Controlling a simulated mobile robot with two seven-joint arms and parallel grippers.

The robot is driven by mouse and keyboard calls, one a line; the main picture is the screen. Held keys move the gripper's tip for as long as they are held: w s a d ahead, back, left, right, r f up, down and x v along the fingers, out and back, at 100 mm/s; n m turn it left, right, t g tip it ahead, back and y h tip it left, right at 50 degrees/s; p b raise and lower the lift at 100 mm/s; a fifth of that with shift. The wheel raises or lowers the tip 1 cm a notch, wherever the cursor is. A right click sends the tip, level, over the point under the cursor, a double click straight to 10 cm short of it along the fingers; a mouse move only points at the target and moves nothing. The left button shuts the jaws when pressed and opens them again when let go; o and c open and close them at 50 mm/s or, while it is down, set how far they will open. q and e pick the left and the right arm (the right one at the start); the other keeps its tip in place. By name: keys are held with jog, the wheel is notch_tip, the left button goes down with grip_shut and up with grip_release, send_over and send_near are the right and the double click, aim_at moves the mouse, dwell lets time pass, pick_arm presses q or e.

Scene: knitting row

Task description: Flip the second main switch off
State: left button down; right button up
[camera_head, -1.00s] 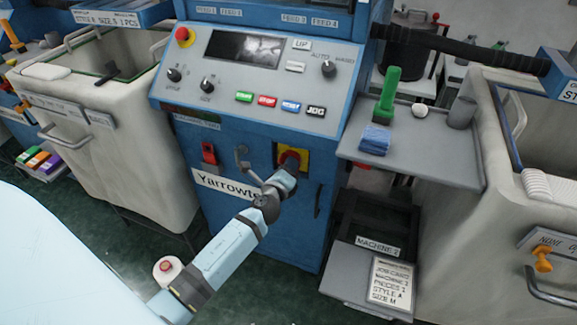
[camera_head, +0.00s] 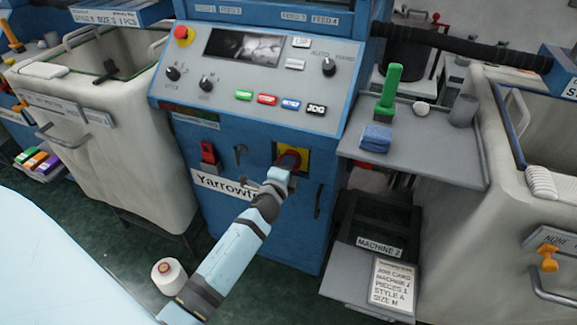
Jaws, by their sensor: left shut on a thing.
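The blue knitting machine (camera_head: 262,215) stands in the middle with its sloping grey control panel on top. Its main switch (camera_head: 300,159) is a red rotary knob on a yellow plate on the machine's front. My left gripper (camera_head: 287,164) is at this switch and is shut on the red knob. The wrist hides the lower part of the knob and plate, so the knob's exact angle is hard to tell. My right gripper is not in view.

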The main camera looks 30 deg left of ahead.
pick_arm(q)
jog(key=shift+n, duration=0.4)
jog(key=c, duration=1.1)
grip_release()
jog(key=shift+o, duration=0.2)
jog(key=shift+s, duration=0.15)
